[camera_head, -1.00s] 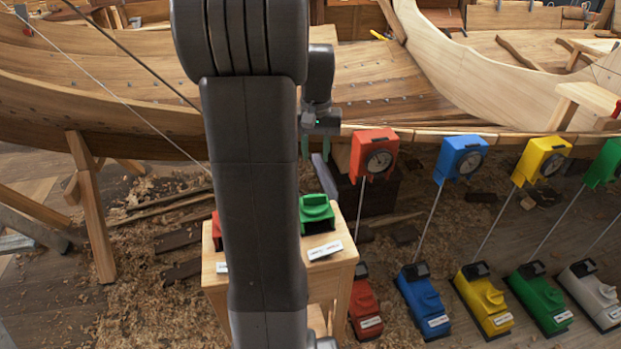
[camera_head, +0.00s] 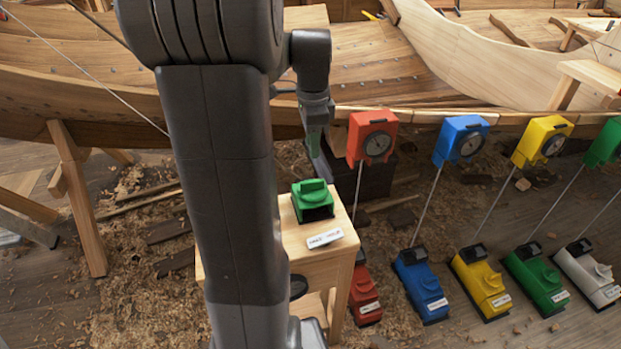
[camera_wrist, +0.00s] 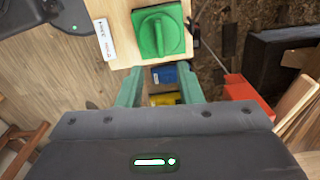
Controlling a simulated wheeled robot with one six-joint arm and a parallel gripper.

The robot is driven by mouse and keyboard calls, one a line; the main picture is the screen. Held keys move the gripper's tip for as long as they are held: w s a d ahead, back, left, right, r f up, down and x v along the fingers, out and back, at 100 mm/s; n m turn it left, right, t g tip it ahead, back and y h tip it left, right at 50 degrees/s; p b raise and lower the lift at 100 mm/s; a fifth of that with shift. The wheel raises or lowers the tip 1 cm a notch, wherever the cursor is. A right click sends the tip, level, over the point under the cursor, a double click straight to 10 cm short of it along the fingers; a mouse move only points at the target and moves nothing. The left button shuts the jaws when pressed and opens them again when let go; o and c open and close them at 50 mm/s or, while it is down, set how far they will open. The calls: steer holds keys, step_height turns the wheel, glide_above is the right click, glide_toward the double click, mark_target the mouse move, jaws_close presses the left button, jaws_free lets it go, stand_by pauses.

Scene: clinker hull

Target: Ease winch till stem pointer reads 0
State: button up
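A green knob box (camera_head: 313,201) with a raised turning handle sits on a wooden stand (camera_head: 345,258), beside a white label (camera_head: 324,238) too small to read surely. In the wrist view the green knob (camera_wrist: 158,32) lies ahead of my gripper (camera_wrist: 160,72), whose two green fingers are apart with nothing between them. In the head view my gripper (camera_head: 315,142) is behind and above the green knob box, not touching it. Dial boxes in red (camera_head: 372,137), blue (camera_head: 460,140) and yellow (camera_head: 542,141) stand along the hull; their pointers are too small to read.
Floor boxes in red (camera_head: 364,295), blue (camera_head: 421,285), yellow (camera_head: 481,284), green (camera_head: 536,280) and white (camera_head: 587,273) stand right of the stand. Thin rods rise to the dial boxes. The planked hull (camera_head: 400,75) runs behind. My arm hides the stand's left part.

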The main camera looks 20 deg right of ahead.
mark_target(312, 181)
step_height(312, 181, down, 12)
steer(key=shift+r, duration=0.15)
steer(key=shift+c, duration=0.2)
jaws_close()
